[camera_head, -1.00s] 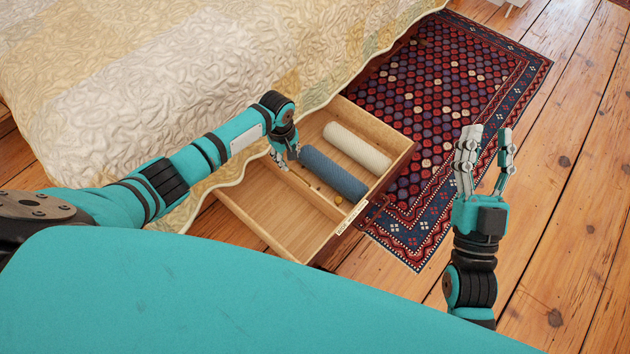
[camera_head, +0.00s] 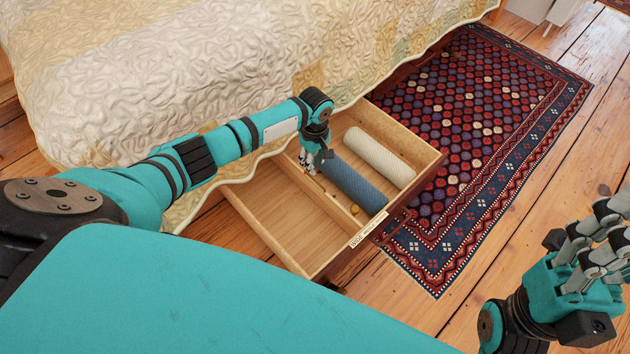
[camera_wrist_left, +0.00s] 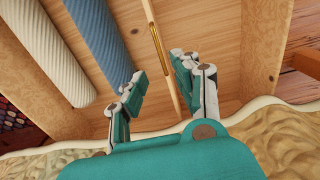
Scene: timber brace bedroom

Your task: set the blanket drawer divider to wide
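The open wooden drawer (camera_head: 272,232) sticks out from under the bed. Its thin wooden divider (camera_head: 338,214) also shows in the left wrist view, with a brass strip on it (camera_wrist_left: 157,45). A blue rolled blanket (camera_head: 352,183) and a cream one (camera_head: 380,157) lie on the right side of the divider. The left compartment is empty. My left gripper (camera_head: 312,165) is low over the drawer at the divider's far part. In the left wrist view its fingers (camera_wrist_left: 160,84) are apart, one on each side of the divider; contact is unclear. My right gripper (camera_head: 606,243) is partly cut off.
A small label (camera_head: 369,232), too small to read surely, sits on the drawer's front edge. The quilted bed (camera_head: 150,80) overhangs the drawer. A patterned rug (camera_head: 490,130) lies on the plank floor to the right.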

